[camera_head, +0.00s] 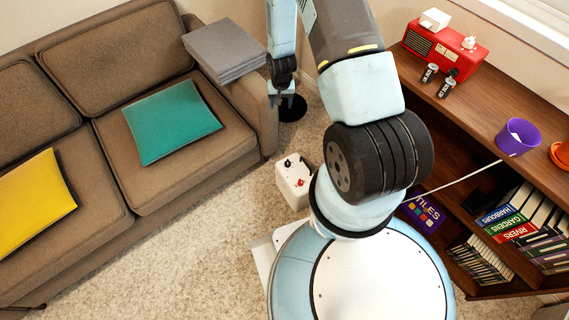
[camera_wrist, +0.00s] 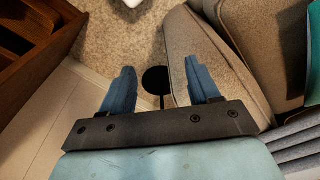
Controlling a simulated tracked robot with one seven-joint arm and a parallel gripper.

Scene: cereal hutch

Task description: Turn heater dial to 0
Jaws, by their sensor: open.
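The heater (camera_head: 293,186) is a small cream-white box on the carpet, between the sofa and my base. A red knob (camera_head: 301,183) and a small dark knob (camera_head: 288,163) show on its top; the settings are too small to read. My gripper (camera_head: 281,100) hangs beyond the heater, beside the sofa arm, apart from the heater.
A wooden shelf (camera_head: 465,125) stands right. Carpet around the heater is clear.

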